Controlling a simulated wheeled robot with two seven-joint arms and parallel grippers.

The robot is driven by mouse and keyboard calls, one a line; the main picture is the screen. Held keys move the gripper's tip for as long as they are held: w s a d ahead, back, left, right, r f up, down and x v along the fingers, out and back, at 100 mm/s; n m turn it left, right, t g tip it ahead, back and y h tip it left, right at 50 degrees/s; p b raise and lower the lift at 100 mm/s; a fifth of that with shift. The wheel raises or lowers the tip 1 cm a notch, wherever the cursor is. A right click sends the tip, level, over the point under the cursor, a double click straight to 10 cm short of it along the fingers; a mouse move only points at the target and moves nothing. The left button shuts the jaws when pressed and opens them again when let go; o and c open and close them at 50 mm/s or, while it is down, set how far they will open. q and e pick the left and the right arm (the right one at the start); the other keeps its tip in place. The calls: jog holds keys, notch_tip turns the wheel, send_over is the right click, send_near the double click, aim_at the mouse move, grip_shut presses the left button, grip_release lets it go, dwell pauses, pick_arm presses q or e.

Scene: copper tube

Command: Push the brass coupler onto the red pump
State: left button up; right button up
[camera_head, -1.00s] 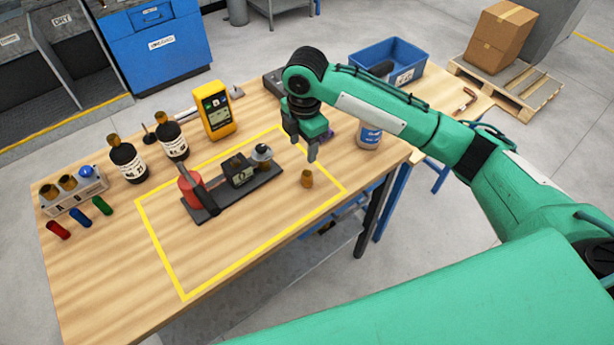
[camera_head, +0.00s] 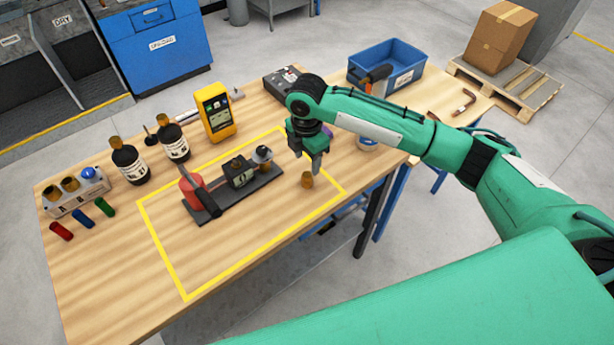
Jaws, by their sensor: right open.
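The small brass coupler (camera_head: 307,180) stands on the wooden table inside the yellow outline, near its right side. My right gripper (camera_head: 309,164) is open and points down just above and behind it. One fingertip is close to the coupler's top, but I cannot tell whether they touch. The red pump (camera_head: 193,187), with a black lever, stands at the left end of a dark base plate (camera_head: 264,181). The pump is well to the left of my gripper. My left gripper is not in view.
The base plate also carries a small gauge block (camera_head: 238,172) and a grey fitting (camera_head: 263,155). Black bottles (camera_head: 128,161), a yellow meter (camera_head: 215,111) and a rack (camera_head: 77,192) stand behind and left. A blue bin (camera_head: 386,66) is at back right. The table's front left is clear.

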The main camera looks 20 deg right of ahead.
aim_at(307, 175)
jog(key=shift+f, duration=0.7)
jog(key=shift+f, duration=0.1)
jog(key=shift+s+f+p, duration=0.1)
jog(key=shift+f+p, duration=0.25)
jog(key=shift+p, duration=0.05)
notch_tip(307, 175, down, 4)
jog(key=shift+s+r+p, duration=0.1)
jog(key=shift+r+p, duration=0.1)
jog(key=shift+p, duration=0.4)
jog(key=shift+f, duration=0.35)
jog(key=c, duration=1.1)
